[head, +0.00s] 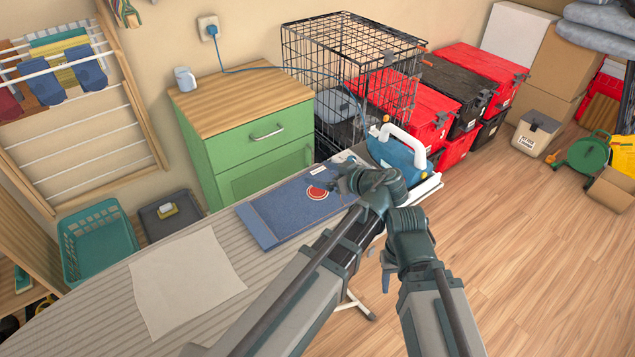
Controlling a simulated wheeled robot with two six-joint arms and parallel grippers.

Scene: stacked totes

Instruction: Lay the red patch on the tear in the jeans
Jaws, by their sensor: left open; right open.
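The folded blue jeans (272,222) lie on the striped ironing board (95,307). A round red patch (317,193) with a pale mark lies on the jeans towards their right end. No tear is clearly visible, and I cannot tell whether the patch covers it. My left gripper (335,183) is open just right of the patch, over the right end of the jeans, hiding part of them. I cannot tell whether it touches the cloth. My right gripper (386,278) is open and empty, pointing down beside the board over the floor.
A blue iron (393,153) with a white handle stands at the board's right end. A pale cloth (185,284) lies on the board's left part. A green cabinet (262,150) and a wire crate (345,50) stand behind.

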